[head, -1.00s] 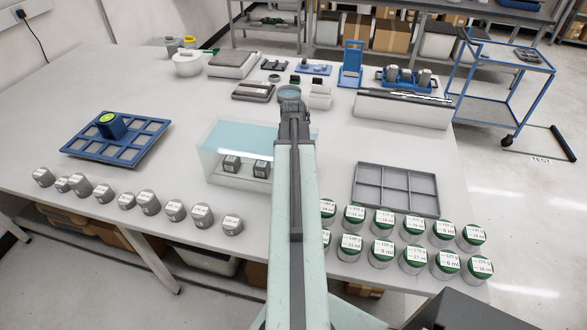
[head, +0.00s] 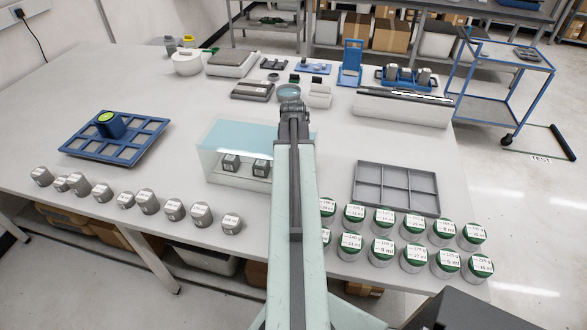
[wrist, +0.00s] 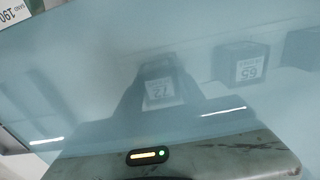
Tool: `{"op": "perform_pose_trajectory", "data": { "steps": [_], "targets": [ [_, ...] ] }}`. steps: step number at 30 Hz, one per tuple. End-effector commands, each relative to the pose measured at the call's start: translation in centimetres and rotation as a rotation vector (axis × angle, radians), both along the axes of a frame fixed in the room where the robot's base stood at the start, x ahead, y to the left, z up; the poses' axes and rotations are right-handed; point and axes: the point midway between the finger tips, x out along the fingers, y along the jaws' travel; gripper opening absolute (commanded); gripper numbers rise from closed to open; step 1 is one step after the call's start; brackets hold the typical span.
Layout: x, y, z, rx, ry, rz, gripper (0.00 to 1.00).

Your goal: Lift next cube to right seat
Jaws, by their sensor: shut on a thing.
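A clear case (head: 213,172) with a pale blue top stands left of my arm. Two dark cubes with white labels sit inside it, one on the left (head: 231,163) and one beside it (head: 260,167). In the wrist view, through a bluish pane, a dark cube with a label (wrist: 160,92) is between the fingers of my gripper (wrist: 158,78), which is shut on it. A second labelled cube (wrist: 248,66) stands to its right, and part of a third dark cube (wrist: 304,47) shows at the right edge. My arm hides the gripper in the head view. I cannot identify the right seat.
A grey compartment tray (head: 396,187) lies right of my arm, empty. Several green-banded, labelled jars (head: 412,258) stand in front of it. A blue tray (head: 115,138) and several metal pieces (head: 147,201) are at left. A scale and instruments are behind.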

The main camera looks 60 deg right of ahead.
Motion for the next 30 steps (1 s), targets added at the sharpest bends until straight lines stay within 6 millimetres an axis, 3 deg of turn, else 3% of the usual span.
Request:
{"op": "perform_pose_trajectory", "data": {
  "steps": [8, 9, 11, 12, 22, 30],
  "targets": [
    [0.0, 0.0, -0.3, 0.0, 0.0, 0.0, 0.0],
    [0.0, 0.0, -0.3, 0.0, 0.0, 0.0, 0.51],
    [0.0, 0.0, -0.3, 0.0, 0.0, 0.0, 0.68],
    [0.0, 0.0, -0.3, 0.0, 0.0, 0.001, 0.71],
    [0.0, 0.0, 0.0, 0.0, 0.0, 0.001, 0.71],
    [0.0, 0.0, 3.7, 0.0, 0.0, 0.001, 0.71]
  ]
}}
